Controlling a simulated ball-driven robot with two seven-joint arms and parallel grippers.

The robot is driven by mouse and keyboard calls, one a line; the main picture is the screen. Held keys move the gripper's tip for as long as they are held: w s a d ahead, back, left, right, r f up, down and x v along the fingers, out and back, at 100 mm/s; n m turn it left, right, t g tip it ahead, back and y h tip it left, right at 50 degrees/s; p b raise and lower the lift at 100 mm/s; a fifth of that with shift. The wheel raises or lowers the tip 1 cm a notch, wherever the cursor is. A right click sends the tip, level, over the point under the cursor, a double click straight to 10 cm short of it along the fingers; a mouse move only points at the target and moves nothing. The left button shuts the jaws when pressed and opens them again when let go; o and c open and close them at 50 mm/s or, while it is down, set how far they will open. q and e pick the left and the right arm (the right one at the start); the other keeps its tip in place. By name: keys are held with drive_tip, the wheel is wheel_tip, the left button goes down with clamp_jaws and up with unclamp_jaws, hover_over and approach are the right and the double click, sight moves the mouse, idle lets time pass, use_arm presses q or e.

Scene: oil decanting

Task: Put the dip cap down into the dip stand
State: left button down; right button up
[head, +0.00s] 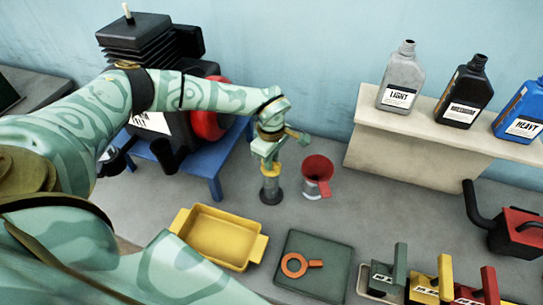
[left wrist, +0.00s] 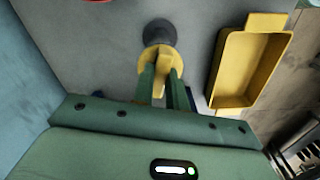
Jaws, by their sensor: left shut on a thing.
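My left gripper (head: 269,158) points down and is shut on the yellow dip cap (head: 271,169). In the left wrist view, the fingers (left wrist: 164,82) close on the yellow cap (left wrist: 156,58). The dark round dip stand (head: 270,193) is directly below the cap on the grey bench; it also shows in the left wrist view (left wrist: 160,33). The cap lines up with the stand's top. I cannot tell whether it is seated or just above, since the fingers and cap hide the stand's opening. My right gripper is not in view.
A red funnel on a metal can (head: 317,178) stands close right of the stand. A yellow tray (head: 212,240) lies in front, beside a green mat (head: 318,262) with an orange ring. A blue engine frame (head: 205,165) is at left. Oil bottles (head: 402,80) stand on a shelf.

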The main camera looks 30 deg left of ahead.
use_arm(q)
drive_tip(key=shift+f, duration=0.5)
drive_tip(key=shift+r, duration=0.1)
drive_tip(key=shift+f+b, duration=0.65)
drive_tip(key=shift+f, duration=0.65)
drive_tip(key=c, duration=1.3)
unclamp_jaws()
drive_tip(key=shift+r, duration=0.1)
drive_tip(key=shift+c, duration=0.2)
wheel_tip(320, 180, up, 16)
drive_tip(key=shift+r+p, duration=0.15)
drive_tip(key=shift+p, duration=0.6)
